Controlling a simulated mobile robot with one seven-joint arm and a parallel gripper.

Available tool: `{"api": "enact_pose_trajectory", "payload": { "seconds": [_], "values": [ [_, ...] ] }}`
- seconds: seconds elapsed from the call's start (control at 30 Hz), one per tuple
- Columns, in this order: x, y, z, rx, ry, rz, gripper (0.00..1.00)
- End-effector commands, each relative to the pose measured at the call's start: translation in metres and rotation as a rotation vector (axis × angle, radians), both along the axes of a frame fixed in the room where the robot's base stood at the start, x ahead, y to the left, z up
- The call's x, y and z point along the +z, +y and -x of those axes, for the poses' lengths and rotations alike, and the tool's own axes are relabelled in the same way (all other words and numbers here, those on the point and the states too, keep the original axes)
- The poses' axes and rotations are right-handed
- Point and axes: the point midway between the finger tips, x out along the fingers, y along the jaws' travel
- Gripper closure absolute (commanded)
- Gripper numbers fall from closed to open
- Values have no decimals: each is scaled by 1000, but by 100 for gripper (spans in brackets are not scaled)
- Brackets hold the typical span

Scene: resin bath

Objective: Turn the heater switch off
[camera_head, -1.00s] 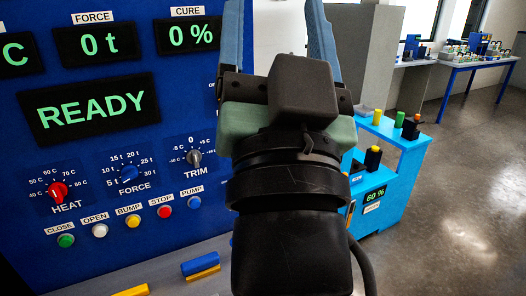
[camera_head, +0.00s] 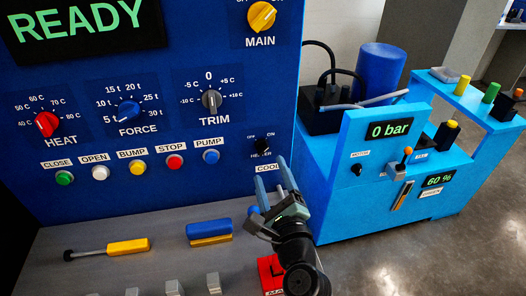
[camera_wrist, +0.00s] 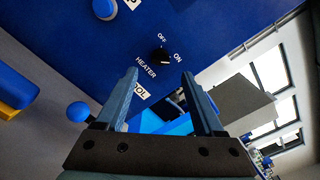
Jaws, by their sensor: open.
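The heater switch (camera_head: 262,147) is a small black knob low on the right of the blue panel, with OFF and ON marks above it. In the wrist view the switch (camera_wrist: 160,55) lies just beyond and between my fingertips, with its HEATER label beside it. I cannot tell for sure which mark its pointer faces. My gripper (camera_head: 270,175) is open and empty, just below the switch. It also shows in the wrist view (camera_wrist: 159,74), where its two blue fingers are spread apart and no contact with the switch is visible.
A COOL label (camera_head: 264,188) sits beside my fingers, and a blue round knob (camera_wrist: 78,112) is close to the left finger. The PUMP button (camera_head: 211,156) is left of the switch. A light blue pump unit (camera_head: 385,170) stands right. A ledge with tools (camera_head: 126,247) lies below.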

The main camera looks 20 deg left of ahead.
Motion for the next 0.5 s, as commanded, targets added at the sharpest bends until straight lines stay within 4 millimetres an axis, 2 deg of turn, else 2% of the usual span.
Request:
{"api": "enact_pose_trajectory", "payload": {
  "seconds": [0.2, 0.5],
  "values": [
    [1, 25, -37, 3, -3, 3, 30],
    [0, 43, -63, 1, -3, 4, 30]
  ]
}}
